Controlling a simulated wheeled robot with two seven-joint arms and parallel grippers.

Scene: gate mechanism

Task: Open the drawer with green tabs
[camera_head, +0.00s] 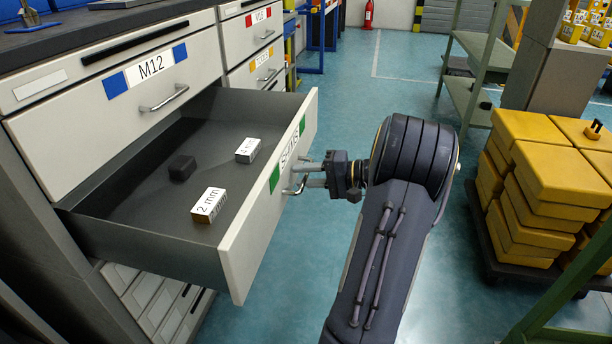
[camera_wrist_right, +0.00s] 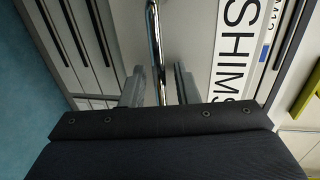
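The drawer with green tabs (camera_head: 246,248) is pulled far out of the grey cabinet. Its front carries a SHIMS label (camera_head: 289,150) between two green tabs (camera_head: 275,178). My right gripper (camera_head: 308,176) is at the drawer's handle (camera_head: 297,188), on the outer side of the front. In the right wrist view, the bar handle (camera_wrist_right: 155,45) runs between the two fingers of my right gripper (camera_wrist_right: 159,86), with a gap showing on each side. The fingers look open around the bar. My left gripper is not in view.
Inside the drawer lie a 2 mm block (camera_head: 208,204), another pale labelled block (camera_head: 248,150) and a dark block (camera_head: 182,167). The M12 drawer (camera_head: 115,120) above is shut. Floor between is clear.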

